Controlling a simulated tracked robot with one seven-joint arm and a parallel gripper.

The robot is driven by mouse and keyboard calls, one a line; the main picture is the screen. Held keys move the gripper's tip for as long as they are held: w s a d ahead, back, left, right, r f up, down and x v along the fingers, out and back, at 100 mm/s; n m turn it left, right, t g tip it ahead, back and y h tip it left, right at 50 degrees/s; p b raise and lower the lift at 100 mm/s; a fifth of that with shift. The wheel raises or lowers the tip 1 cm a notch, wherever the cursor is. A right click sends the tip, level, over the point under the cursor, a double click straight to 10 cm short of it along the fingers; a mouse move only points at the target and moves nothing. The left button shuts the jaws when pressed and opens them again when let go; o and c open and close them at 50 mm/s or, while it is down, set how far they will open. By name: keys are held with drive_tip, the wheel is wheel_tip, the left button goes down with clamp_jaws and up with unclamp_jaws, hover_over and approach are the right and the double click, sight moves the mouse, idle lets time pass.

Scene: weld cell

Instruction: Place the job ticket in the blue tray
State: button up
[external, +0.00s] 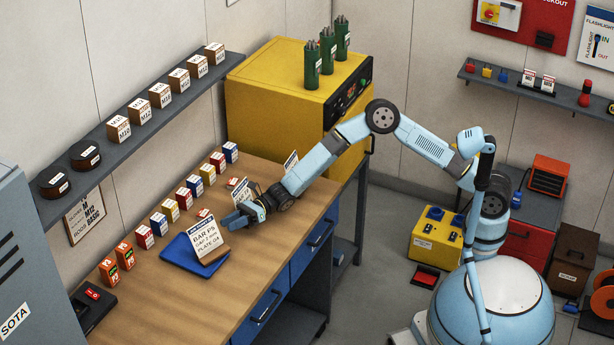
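The blue tray (174,252) lies on the wooden bench top. A white card with a blue header and printed lines (206,238), which looks like the job ticket, stands tilted on a brown base over the tray's right part. I cannot tell whether its base rests on the tray floor or the rim. My gripper (231,220) is low over the bench, just right of the card's upper edge. Its fingers point left toward the card. The fingertips are small and partly merge with the card, so neither contact nor finger opening is clear.
Several small coloured boxes (184,198) stand in a row behind the tray. Another white card (241,190) stands behind my gripper, and one (291,162) near the yellow cabinet (275,90). A black switch box (93,302) is at front left. The bench (200,300) is clear in front.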

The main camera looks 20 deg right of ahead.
drive_tip(key=shift+v, duration=2.7)
drive_tip(key=w+d+r+n+t+h, duration=0.2)
drive_tip(key=w+d+r+n, duration=0.35)
drive_tip(key=d, duration=0.85)
drive_tip(key=w+d+r+n+t+h, duration=0.1)
drive_tip(key=w+d+r+n+h, duration=0.4)
drive_tip(key=d, duration=0.9)
drive_tip(key=w+d+r+n+t, duration=0.25)
drive_tip(key=w+d+r, duration=0.4)
drive_tip(key=d, duration=0.75)
drive_tip(key=s+d+r+n+t+h, duration=0.2)
drive_tip(key=d+t+h, duration=0.2)
drive_tip(key=d, duration=2)
drive_tip(key=s+d+t+h, duration=0.1)
drive_tip(key=s+d, duration=0.3)
drive_tip(key=d, duration=0.6)
drive_tip(key=s+d+n+t+h, duration=0.1)
drive_tip(key=s+d+h, duration=0.3)
drive_tip(key=d, duration=0.6)
drive_tip(key=shift+s+d+f+t+h, duration=0.35)
drive_tip(key=shift+s+f+t, duration=0.1)
drive_tip(key=shift+s, duration=0.15)
